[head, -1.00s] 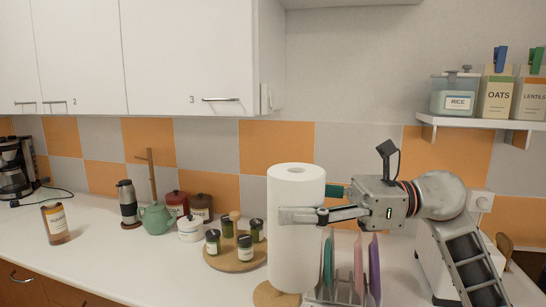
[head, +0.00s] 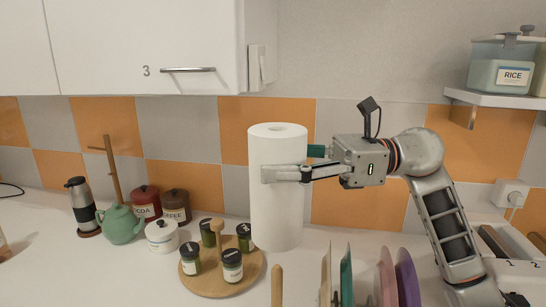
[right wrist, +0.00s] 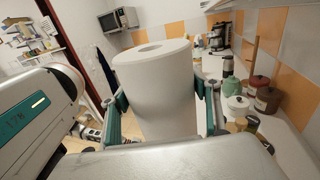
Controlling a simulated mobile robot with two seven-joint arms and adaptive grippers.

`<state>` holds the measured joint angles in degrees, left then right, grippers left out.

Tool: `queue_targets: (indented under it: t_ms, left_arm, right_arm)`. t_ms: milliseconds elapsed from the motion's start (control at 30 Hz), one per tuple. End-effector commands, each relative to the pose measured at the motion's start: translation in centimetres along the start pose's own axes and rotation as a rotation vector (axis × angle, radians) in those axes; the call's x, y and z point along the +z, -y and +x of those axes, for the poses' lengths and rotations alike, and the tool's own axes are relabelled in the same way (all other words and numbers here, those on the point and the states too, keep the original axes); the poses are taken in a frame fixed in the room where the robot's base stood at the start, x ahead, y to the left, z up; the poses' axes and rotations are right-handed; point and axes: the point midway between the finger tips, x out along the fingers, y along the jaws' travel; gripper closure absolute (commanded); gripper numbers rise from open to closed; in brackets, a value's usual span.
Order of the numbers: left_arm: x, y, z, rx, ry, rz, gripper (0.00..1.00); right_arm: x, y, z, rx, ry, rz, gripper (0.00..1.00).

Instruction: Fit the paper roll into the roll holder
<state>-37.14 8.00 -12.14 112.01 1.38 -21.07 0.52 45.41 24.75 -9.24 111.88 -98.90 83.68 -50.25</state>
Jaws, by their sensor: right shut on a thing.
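The white paper roll (head: 277,195) is upright in the head view, left of my right arm. My right gripper (head: 288,165) is shut on it from the right, around its upper part. One finger shows across the front; the other is mostly hidden behind. The right wrist view shows the roll (right wrist: 155,90) between the two fingers, with its core hole on top. A wooden post (head: 277,286) stands below the roll at the lower edge; its base is out of view. A white bracket (head: 257,68) is on the cabinet's side. I cannot tell for certain which is the holder. My left gripper is not in view.
A wooden turntable (head: 222,285) with several jars sits left of the roll. A teapot (head: 121,225) and canisters (head: 174,205) stand further left. Upright coloured plates (head: 386,280) are at the lower right. The wall cabinet (head: 150,45) hangs at upper left.

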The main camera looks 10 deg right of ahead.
Motion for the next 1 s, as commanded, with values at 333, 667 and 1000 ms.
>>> queue_targets:
  t_ms: [333, 667, 1000]
  left_arm:
    - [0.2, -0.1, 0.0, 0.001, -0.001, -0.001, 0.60]
    - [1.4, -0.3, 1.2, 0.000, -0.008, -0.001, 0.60]
    - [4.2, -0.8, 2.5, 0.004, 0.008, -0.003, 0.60]
  right_arm:
    - [-0.1, 0.0, -0.1, -0.001, -0.001, -0.001, 0.64]
    - [-2.1, 0.0, -0.1, -0.001, -0.001, 0.000, 0.64]
    - [-5.1, 0.0, 0.0, 0.000, -0.002, 0.000, 0.64]
